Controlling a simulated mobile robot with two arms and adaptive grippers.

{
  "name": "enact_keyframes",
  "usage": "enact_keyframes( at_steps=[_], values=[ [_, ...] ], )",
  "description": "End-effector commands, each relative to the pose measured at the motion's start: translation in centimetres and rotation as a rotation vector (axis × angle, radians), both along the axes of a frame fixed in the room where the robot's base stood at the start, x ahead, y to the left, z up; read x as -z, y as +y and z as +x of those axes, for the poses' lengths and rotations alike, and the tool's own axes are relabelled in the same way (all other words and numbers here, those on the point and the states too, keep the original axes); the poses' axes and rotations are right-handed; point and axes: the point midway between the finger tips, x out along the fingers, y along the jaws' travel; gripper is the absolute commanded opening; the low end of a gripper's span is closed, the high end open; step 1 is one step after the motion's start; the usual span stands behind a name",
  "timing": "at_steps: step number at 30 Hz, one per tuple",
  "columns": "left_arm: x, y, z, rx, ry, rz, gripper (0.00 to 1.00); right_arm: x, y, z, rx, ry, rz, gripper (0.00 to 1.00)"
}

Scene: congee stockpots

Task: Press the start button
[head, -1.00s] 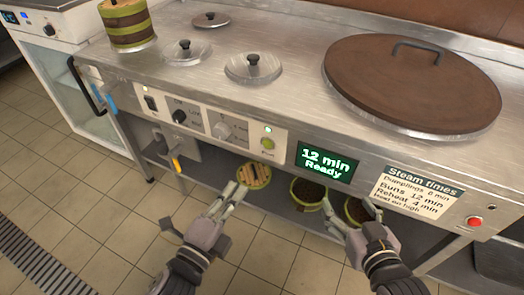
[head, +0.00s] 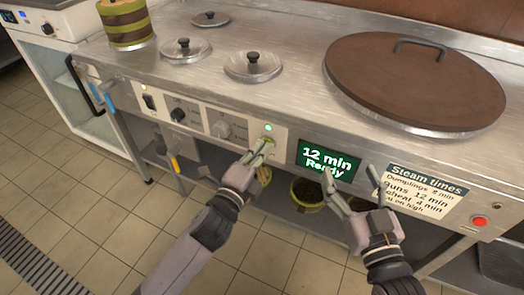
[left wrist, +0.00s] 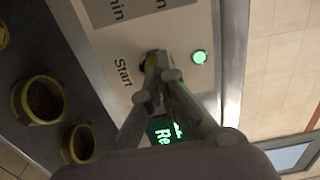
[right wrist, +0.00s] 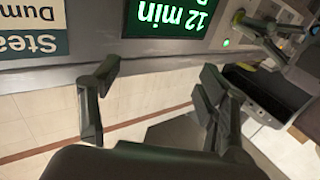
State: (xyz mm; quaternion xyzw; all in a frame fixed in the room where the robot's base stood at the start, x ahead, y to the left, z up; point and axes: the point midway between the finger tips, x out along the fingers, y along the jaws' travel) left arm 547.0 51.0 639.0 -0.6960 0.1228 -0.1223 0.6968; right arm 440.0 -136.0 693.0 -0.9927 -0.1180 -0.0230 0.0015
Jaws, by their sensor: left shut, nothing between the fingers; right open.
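The start button (left wrist: 146,58) is on the steamer's front panel, beside a "Start" label in the left wrist view, and is mostly covered by my left fingertips. My left gripper (head: 263,149) is shut and empty, its tips at the button; it also shows in the left wrist view (left wrist: 158,65). I cannot tell whether the button is pressed in. A lit green lamp (left wrist: 200,57) sits beside it. The display (head: 329,160) reads "12 min Ready". My right gripper (head: 350,181) is open and empty in front of the panel, between display and steam-times label (right wrist: 32,30).
A red button (head: 480,221) is at the far right. Lids (head: 252,65) and a large brown cover (head: 414,82) lie on top. Pots (head: 307,192) stand on the lower shelf.

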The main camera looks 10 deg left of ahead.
Motion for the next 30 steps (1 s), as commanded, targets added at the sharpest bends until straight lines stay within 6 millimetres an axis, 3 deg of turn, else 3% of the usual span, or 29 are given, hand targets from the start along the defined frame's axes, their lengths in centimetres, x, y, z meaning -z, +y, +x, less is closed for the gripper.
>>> enact_keyframes(
  at_steps=[15, 24, 30],
  values=[
    [-0.1, -0.2, 0.5, 0.000, 0.000, -0.001, 0.00, -0.4, 0.1, 0.0, -0.001, -0.013, 0.004, 0.69],
    [-0.2, -0.7, 1.9, -0.001, 0.000, -0.002, 0.00, 3.8, -0.8, -0.6, 0.014, 0.209, -0.053, 0.69],
    [-0.2, -0.7, 2.2, -0.001, -0.004, -0.003, 0.00, 4.6, -0.9, -0.8, 0.016, 0.248, -0.063, 0.69]
  ],
)
